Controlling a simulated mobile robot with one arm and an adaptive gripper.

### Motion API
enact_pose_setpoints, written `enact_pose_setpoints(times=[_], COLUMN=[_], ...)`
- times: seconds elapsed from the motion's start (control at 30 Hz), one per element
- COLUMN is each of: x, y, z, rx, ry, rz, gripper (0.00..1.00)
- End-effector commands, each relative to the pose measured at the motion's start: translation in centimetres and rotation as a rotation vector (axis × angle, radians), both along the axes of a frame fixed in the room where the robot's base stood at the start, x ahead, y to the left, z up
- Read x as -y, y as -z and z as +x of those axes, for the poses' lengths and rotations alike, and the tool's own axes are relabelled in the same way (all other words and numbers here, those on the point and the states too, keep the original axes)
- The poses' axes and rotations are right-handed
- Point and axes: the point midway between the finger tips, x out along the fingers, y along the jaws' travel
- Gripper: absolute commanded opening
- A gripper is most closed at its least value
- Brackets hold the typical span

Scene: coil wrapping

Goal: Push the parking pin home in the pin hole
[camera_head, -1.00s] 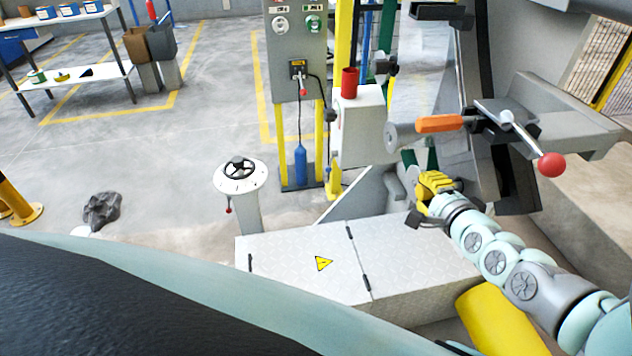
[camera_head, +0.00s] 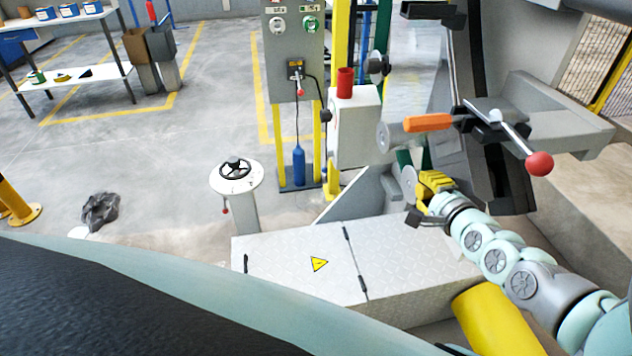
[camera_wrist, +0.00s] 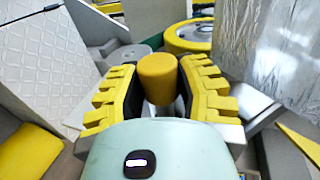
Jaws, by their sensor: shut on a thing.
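The parking pin shows its thick orange-yellow round head (camera_wrist: 158,77) in the wrist view, between the ribbed yellow fingers of my gripper (camera_wrist: 158,90). The fingers are shut on the head from both sides. In the head view my gripper (camera_head: 428,190) is low beside the grey machine frame, below the orange handle. The pin cannot be made out there. The pin's shank and the pin hole are hidden behind the head and my gripper, so I cannot tell how deep the pin sits.
A lever with a red ball (camera_head: 539,163) and an orange handle (camera_head: 428,122) stick out above my gripper. A white box with a red cap (camera_head: 345,84) stands to the left. A tread-plate cover (camera_head: 300,265) lies below. A foil-wrapped surface (camera_wrist: 268,50) is close on the right in the wrist view.

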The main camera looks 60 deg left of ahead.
Motion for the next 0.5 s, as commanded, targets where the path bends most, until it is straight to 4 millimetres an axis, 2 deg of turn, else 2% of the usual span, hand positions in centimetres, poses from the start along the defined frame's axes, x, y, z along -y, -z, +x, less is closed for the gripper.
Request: enact_pose_setpoints(times=[0.2,0.23,0.5], x=[0.18,0.19,0.3], y=[0.0,-0.02,0.03], z=[0.36,0.36,0.48], rx=[0.002,0.002,0.002], ry=[0.01,0.01,0.014], rz=[0.0,0.0,-0.001], gripper=[0.0,0.38,0.65])
